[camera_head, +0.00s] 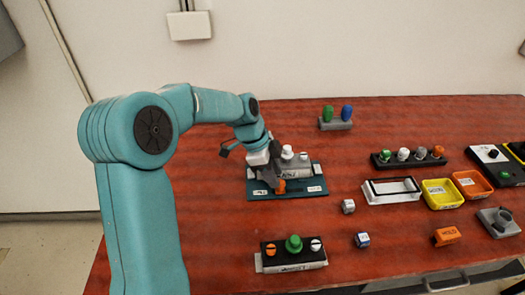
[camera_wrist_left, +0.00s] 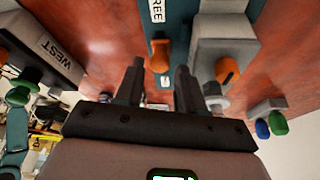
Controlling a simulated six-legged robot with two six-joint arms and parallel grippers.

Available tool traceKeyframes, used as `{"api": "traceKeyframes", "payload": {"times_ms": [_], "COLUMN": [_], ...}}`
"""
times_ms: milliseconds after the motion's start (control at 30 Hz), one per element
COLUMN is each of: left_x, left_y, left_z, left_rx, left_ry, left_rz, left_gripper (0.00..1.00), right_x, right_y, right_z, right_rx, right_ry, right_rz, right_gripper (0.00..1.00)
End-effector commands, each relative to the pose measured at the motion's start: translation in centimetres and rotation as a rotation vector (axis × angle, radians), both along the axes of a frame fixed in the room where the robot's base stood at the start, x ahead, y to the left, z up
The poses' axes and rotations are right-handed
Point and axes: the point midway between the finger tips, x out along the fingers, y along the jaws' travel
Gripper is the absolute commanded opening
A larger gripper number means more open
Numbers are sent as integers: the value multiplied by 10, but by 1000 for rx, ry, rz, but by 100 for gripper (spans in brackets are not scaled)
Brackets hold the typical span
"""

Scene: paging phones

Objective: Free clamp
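A teal board (camera_head: 315,190) lies on the red table, carrying a grey block (camera_head: 297,170) with light knobs on top. An orange lever (camera_head: 281,187) stands at the board's front; it also shows in the left wrist view (camera_wrist_left: 160,55), beside a label whose readable part is "REE" (camera_wrist_left: 156,12). Another orange knob (camera_wrist_left: 228,70) is on the grey block in the wrist view. My left gripper (camera_head: 271,179) is over the board, right at the orange lever. In the wrist view its fingers (camera_wrist_left: 159,68) are apart, with the lever between or just beyond them; contact cannot be told. My right gripper is not in view.
A box with orange, green and white knobs (camera_head: 294,262) stands in front. Green and blue knobs (camera_head: 337,113) are behind. At the right are a white-framed tray (camera_head: 392,197), a yellow bin (camera_head: 442,200), an orange bin (camera_head: 472,190) and small loose blocks (camera_head: 362,240).

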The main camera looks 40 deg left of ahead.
Motion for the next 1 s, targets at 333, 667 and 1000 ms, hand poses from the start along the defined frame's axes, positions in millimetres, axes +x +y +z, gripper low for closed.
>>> {"api": "traceKeyframes", "payload": {"times_ms": [333,667,1000], "left_x": [-20,-33,-34], "left_y": [30,46,47], "left_z": [85,132,135], "left_rx": [3,1,0], "left_ry": [-7,-4,-2], "left_rz": [3,2,1], "left_gripper": [38,38,38], "right_x": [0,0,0], "right_y": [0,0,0], "right_z": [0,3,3], "right_rx": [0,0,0], "right_ry": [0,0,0], "right_rz": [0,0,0], "right_gripper": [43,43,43]}}
